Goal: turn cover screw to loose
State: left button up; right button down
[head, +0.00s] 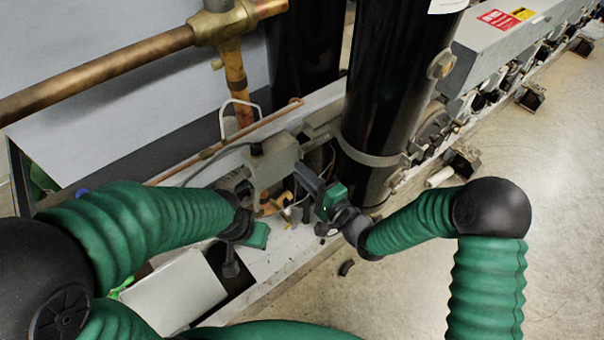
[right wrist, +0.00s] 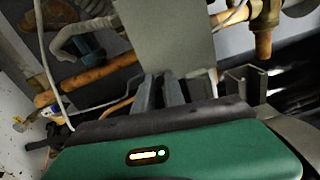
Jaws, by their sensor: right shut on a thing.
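A grey box-shaped cover (head: 274,163) sits on the rack's light frame, left of the black cylinder. In the right wrist view its flat grey face (right wrist: 168,35) fills the upper middle. My right gripper (head: 300,172) reaches to the cover's right side. In the right wrist view its two fingers (right wrist: 160,85) are close together against the cover's lower edge. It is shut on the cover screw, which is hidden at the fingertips. My left gripper (head: 240,232) hangs left of and below the cover; its jaws are not clear.
A tall black cylinder (head: 391,85) with a metal band stands right of the cover. Copper pipes (head: 100,75) run behind at the left, and a thin copper tube (head: 225,142) passes close behind the cover. Open floor (head: 545,160) lies at the right.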

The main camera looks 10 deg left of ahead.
jog(key=shift+s+f+n, duration=0.1)
jog(key=shift+f+n, duration=0.3)
jog(key=shift+n, duration=0.3)
jog(key=shift+d, duration=0.1)
jog(key=c, duration=1.6)
grip_release()
jog(key=shift+c, duration=0.2)
jog(key=shift+o, duration=1.3)
jog(key=shift+r, duration=0.1)
jog(key=shift+d+r, duration=0.1)
